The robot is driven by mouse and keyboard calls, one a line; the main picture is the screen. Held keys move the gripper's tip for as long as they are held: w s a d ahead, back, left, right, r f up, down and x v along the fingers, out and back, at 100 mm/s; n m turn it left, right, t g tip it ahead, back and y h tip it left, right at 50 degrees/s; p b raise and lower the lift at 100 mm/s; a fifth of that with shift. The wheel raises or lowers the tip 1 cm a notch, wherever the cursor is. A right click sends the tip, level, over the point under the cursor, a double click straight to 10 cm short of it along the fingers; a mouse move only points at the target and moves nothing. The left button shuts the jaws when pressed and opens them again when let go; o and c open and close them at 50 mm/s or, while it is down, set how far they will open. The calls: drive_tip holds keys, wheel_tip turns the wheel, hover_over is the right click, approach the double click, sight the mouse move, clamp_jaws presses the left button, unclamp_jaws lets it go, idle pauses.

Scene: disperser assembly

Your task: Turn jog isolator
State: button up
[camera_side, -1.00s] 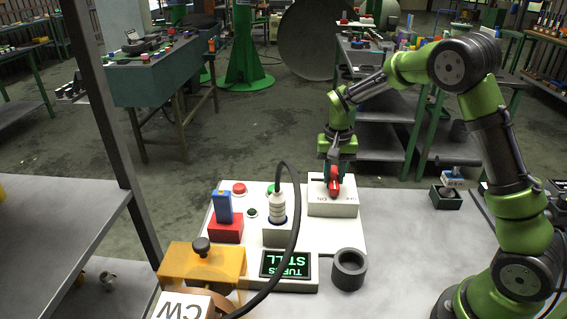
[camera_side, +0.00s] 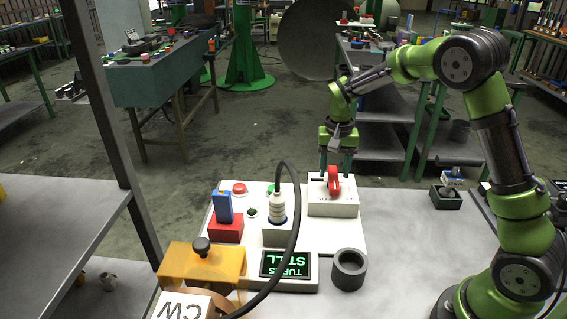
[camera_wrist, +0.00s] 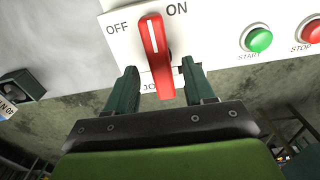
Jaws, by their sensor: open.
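The jog isolator is a white box (camera_side: 332,207) with a red handle (camera_side: 334,183) on top, at the back right of the panel. In the wrist view the red handle (camera_wrist: 156,60) has a white line, and its far end lies between the OFF and ON marks. The label below is partly hidden. My gripper (camera_side: 335,174) is open above the back of the box. In the wrist view its fingers (camera_wrist: 158,68) stand apart on either side of the handle's near end, with gaps visible on both sides.
A green START button (camera_wrist: 258,40) and a red STOP button (camera_wrist: 313,32) are beside the isolator. A black cable (camera_side: 297,200) arches up from a white plug (camera_side: 278,208) left of it. A dark grey cup (camera_side: 349,270) stands in front. The table right of the panel is mostly clear.

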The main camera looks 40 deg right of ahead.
sight(334, 176)
wheel_tip(334, 176, up, 15)
drive_tip(key=shift+d, duration=0.1)
idle(0.4)
